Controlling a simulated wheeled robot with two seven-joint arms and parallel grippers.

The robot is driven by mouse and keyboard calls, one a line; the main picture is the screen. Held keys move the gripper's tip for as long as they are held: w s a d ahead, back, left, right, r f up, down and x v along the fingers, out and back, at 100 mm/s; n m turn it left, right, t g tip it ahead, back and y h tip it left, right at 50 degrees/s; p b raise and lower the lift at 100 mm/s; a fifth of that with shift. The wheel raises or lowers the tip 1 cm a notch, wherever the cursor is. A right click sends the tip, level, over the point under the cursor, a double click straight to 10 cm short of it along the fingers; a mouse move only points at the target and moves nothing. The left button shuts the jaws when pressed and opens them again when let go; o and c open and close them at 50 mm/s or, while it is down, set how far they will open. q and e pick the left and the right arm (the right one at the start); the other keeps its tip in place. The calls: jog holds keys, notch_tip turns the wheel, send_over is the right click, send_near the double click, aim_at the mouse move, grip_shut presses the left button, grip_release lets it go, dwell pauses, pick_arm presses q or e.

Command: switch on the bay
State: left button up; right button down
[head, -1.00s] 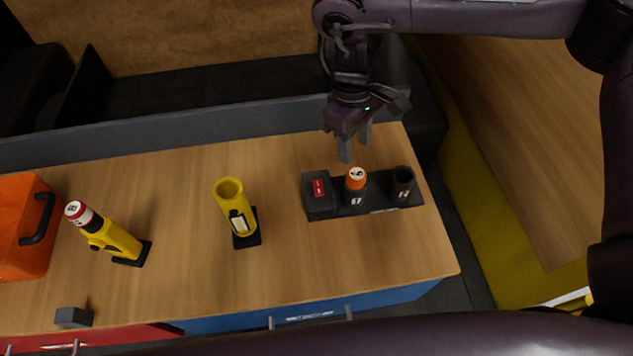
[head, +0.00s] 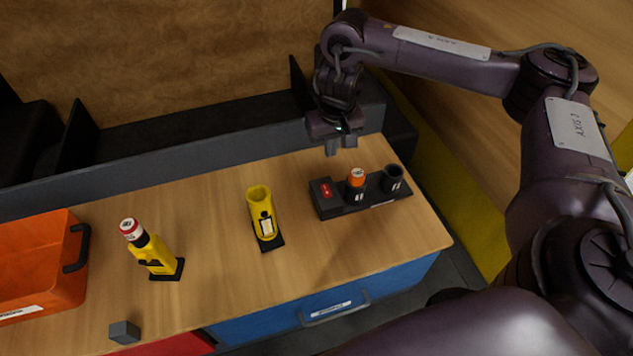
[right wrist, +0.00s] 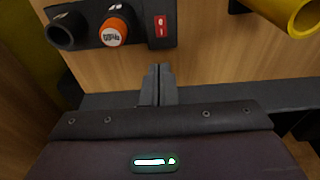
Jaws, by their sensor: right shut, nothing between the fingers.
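A red rocker switch (head: 327,190) sits on the black box at the left end of a black socket strip (head: 375,205). In the right wrist view the switch (right wrist: 161,26) shows pale marks; which side is pressed I cannot tell. My right gripper (head: 333,148) hangs above the table's back edge, behind the switch box and apart from it. In the right wrist view its fingers (right wrist: 158,72) are together and empty, pointing towards the switch side of the strip. My left gripper is not in view.
An orange-topped cylinder (head: 357,177) stands in the socket beside the switch; the other socket (head: 393,178) looks empty. An open yellow tube (head: 260,205), a yellow holder with a red-and-white-topped piece (head: 150,250), an orange bin (head: 35,265) and a grey block (head: 124,332) are further left.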

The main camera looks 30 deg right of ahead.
jog(key=b, duration=0.2)
send_near(324, 186)
jog(key=f, duration=0.5)
jog(key=shift+w+d+f, duration=0.1)
jog(key=shift+w, duration=0.25)
jog(key=shift+w+f+p, duration=0.15)
jog(key=shift+f+p, duration=0.2)
jog(key=shift+p, duration=0.15)
jog(key=shift+d+f, duration=0.1)
jog(key=shift+f, duration=0.3)
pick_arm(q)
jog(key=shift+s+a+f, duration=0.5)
pick_arm(e)
jog(key=shift+f, duration=0.1)
